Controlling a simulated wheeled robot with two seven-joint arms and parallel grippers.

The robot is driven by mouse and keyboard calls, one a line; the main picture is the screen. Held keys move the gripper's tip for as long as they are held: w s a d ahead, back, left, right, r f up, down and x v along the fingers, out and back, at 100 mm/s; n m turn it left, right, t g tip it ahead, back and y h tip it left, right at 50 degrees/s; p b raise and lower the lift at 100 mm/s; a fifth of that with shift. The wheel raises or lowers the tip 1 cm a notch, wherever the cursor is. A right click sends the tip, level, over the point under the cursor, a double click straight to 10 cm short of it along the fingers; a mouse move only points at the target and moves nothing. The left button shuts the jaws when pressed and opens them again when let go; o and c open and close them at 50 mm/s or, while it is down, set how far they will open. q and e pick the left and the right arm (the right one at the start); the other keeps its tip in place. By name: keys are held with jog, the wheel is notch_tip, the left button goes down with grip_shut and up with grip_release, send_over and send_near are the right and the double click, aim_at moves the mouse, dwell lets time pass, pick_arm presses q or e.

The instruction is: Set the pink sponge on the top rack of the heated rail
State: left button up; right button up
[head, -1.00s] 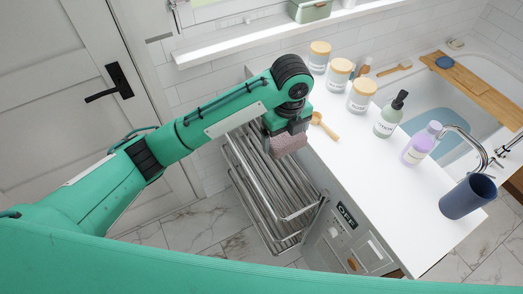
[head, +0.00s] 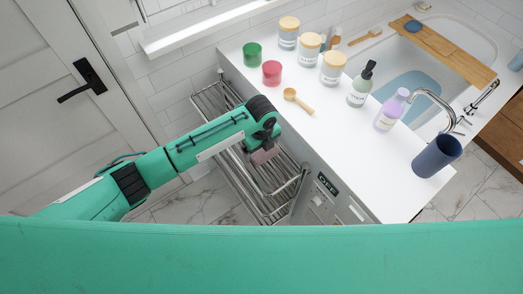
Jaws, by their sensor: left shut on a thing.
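The pink sponge (head: 266,156) is held in my left gripper (head: 261,146), which is shut on it and points down. The heated rail (head: 207,100) is a chrome rack with several parallel bars, standing against the white counter's left side. In the picture the sponge lies over the top rack's bars, towards the near end. I cannot tell whether it touches them. My left arm and gripper hide the middle of the top rack. My right gripper is not in view.
The white counter (head: 330,135) is right of the rail. A door (head: 65,150) stands at left.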

pick_arm(q)
notch_tip(320, 180, down, 2)
jog(key=shift+f, duration=0.25)
jog(key=shift+f, duration=0.15)
jog(key=o, duration=0.7)
notch_tip(320, 180, up, 12)
jog(key=shift+r+b, duration=0.2)
jog(key=shift+b, duration=0.7)
